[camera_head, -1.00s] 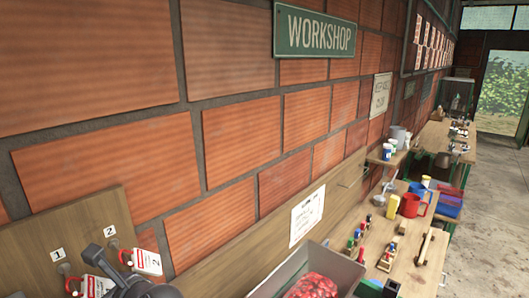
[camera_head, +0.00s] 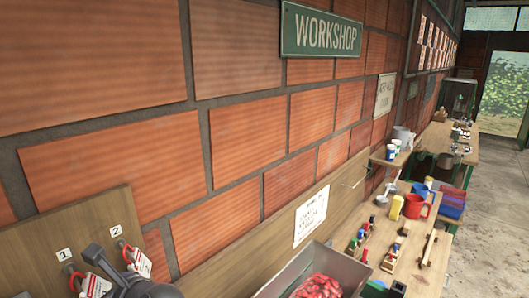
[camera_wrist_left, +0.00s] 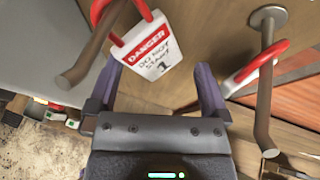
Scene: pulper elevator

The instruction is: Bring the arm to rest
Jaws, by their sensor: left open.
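My left gripper (camera_wrist_left: 157,80) is open in the left wrist view, its two purple-grey fingers apart with nothing clamped between them. A red-and-white danger tag marked 1 (camera_wrist_left: 148,48) hangs from a peg just beyond the fingertips, overlapping the gap between them in the picture. A second red-and-white tag (camera_wrist_left: 252,70) hangs at a peg to the right of the fingers. In the head view a dark part of my left arm shows at the bottom left, in front of the pegboard (camera_head: 40,235); the left fingertips cannot be made out there. My right gripper is not in view.
Tags 1 (camera_head: 95,286) and 2 (camera_head: 139,262) hang on the wooden board against the brick wall. A grey bin (camera_head: 282,278) with red contents stands at the bottom. The floor at right is clear.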

